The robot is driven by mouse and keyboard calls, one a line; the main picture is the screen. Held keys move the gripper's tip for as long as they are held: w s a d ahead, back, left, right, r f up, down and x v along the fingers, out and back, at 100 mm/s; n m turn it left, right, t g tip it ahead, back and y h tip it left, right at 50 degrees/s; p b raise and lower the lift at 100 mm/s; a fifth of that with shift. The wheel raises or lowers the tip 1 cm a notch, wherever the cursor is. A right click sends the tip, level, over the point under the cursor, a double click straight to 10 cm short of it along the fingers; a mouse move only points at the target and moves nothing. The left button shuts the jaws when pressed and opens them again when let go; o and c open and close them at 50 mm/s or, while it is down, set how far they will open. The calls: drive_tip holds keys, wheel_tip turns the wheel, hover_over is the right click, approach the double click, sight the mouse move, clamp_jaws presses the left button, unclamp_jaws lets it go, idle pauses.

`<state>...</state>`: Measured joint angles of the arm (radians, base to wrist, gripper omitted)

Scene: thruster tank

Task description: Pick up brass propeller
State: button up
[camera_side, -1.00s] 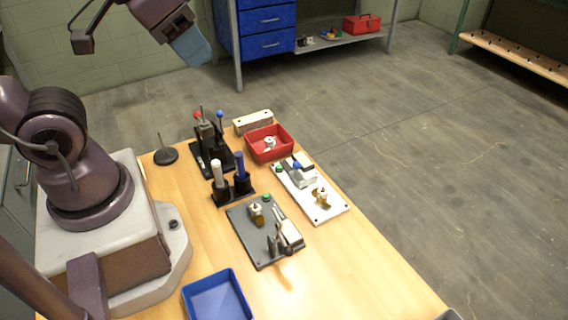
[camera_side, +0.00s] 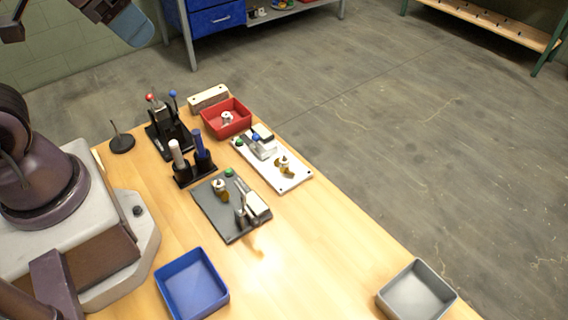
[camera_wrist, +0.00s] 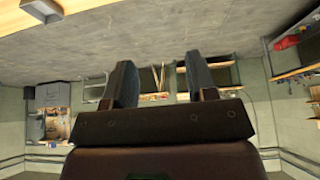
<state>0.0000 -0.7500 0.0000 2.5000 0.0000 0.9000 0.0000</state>
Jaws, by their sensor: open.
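A brass-coloured bladed part with a pale hub (camera_side: 285,167) sits on the white plate (camera_side: 296,183) in the side view. A similar brass-coloured part (camera_side: 220,190) sits on the dark grey plate (camera_side: 229,234). I cannot tell for sure which is the brass propeller. My gripper is raised at the top left of the side view, far above and away from both parts; its blue finger (camera_side: 132,25) shows there. In the wrist view my gripper (camera_wrist: 162,80) is open with nothing between its fingers. No propeller shows in that view.
A blue tray (camera_side: 192,286) and a grey tray (camera_side: 417,290) are empty at the front. A red tray (camera_side: 226,118) holds a small pale part. A stand with a white and a blue handle (camera_side: 195,160) and a black fixture (camera_side: 168,130) stand behind the plates. The front middle of the table is clear.

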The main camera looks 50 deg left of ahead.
drive_tip(key=m+g+y, duration=0.4)
drive_tip(key=m, duration=1.8)
approach(285, 159)
drive_tip(key=x, duration=1)
drive_tip(key=shift+a+f, duration=0.15)
drive_tip(key=shift+f, duration=0.2)
clamp_jaws()
